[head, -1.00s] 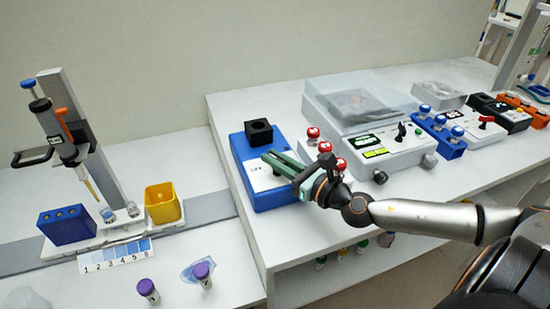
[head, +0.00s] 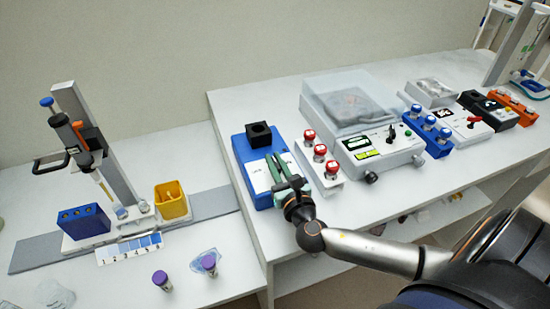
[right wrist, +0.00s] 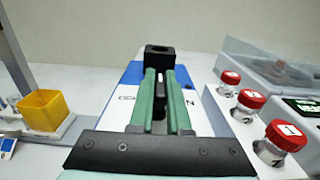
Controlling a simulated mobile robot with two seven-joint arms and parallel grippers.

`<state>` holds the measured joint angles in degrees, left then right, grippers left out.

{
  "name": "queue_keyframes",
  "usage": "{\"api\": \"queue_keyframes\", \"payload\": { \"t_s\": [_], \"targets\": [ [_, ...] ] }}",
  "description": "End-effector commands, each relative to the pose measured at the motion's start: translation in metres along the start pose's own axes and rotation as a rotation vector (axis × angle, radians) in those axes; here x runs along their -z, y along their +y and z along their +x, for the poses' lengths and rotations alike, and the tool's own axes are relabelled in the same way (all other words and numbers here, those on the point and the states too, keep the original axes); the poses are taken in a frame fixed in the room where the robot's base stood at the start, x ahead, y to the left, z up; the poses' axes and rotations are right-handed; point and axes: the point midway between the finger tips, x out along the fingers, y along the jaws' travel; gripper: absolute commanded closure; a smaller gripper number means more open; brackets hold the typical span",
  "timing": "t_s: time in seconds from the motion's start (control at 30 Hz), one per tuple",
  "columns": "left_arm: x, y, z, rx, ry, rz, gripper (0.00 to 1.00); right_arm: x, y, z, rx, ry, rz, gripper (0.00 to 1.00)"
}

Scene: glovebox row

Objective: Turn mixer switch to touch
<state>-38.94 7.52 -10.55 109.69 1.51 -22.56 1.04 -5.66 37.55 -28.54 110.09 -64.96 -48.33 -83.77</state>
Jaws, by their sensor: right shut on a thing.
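The mixer (head: 236,150) is a blue box with a white top plate and a black square cup holder (head: 258,133) at its far end. It stands at the left end of the raised white bench and also shows in the right wrist view (right wrist: 132,72). My right gripper (head: 278,168) is over the plate, its green fingers pointing toward the cup holder. In the right wrist view its fingers (right wrist: 167,80) are shut on the mixer's black switch (right wrist: 159,112), which shows as a dark upright piece between them. My left gripper is out of view.
A white rack of red-capped vials (head: 331,170) stands close right of the mixer. Further right is a clear-lidded instrument (head: 375,155). On the lower left bench are a pipette stand (head: 98,130), a yellow bin (head: 170,186) and purple-capped tubes (head: 161,279).

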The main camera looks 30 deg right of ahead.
Motion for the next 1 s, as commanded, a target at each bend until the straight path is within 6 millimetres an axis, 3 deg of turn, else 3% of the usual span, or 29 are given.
{"api": "queue_keyframes", "payload": {
  "t_s": [0.2, 0.23, 0.5, 0.8, 1.0],
  "targets": [
    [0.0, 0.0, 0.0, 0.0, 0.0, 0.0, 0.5, -0.001, -0.001, 0.001, 0.001, -0.004, -0.001, 1.0],
    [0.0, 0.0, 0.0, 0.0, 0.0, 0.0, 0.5, -0.001, -0.001, 0.001, 0.001, -0.004, -0.001, 0.84],
    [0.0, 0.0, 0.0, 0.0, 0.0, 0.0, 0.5, -0.001, 0.0, 0.0, -0.001, -0.002, 0.0, 0.55],
    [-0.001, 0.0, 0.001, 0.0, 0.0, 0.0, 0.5, 0.0, 0.0, -0.003, -0.002, 0.0, 0.0, 0.55],
    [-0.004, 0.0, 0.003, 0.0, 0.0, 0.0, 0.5, 0.002, 0.0, -0.029, -0.004, 0.002, 0.001, 0.55]
  ]
}}
